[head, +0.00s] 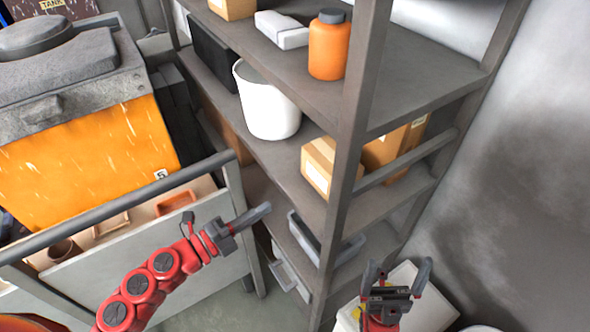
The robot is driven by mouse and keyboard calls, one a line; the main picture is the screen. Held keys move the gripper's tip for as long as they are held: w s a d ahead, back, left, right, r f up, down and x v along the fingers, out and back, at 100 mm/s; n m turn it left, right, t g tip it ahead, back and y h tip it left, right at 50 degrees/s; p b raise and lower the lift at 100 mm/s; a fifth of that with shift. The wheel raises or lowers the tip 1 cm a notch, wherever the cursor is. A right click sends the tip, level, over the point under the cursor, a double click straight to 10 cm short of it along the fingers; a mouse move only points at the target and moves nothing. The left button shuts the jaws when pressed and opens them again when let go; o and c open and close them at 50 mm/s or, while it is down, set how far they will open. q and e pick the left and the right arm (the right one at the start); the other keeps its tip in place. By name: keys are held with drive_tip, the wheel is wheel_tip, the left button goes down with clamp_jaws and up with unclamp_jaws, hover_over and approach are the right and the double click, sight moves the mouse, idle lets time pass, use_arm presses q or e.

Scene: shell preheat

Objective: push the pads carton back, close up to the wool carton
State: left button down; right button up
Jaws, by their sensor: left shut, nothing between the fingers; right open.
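Two cardboard cartons stand at the right end of the middle shelf (285,152). The nearer carton (318,168), apparently the pads carton, has a white label and is partly hidden by the rack post. The farther one (384,152), apparently the wool carton, stands behind and to the right, partly covered by post and side rail. The post hides whether they touch; no label is readable. My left gripper (262,211) is shut and empty, below and left of the cartons in the picture. My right gripper (398,270) is open and empty, low in front of the rack's right side.
A white bucket (266,102) stands left of the cartons on that shelf. An orange jar (329,48) is on the shelf above. The rack post (350,130) and side rail (410,160) are obstacles. Grey trays (312,240) sit lower. A railed cart (150,245) is at left.

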use_arm(q)
drive_tip(key=p, duration=0.5)
approach(317, 178)
drive_tip(key=x, duration=0.6)
drive_tip(key=shift+d+r, duration=0.1)
drive_tip(key=shift+r, duration=0.2)
drive_tip(key=shift+w+d+f, duration=0.15)
drive_tip(key=shift+w+d, duration=0.05)
drive_tip(key=shift+d, duration=0.1)
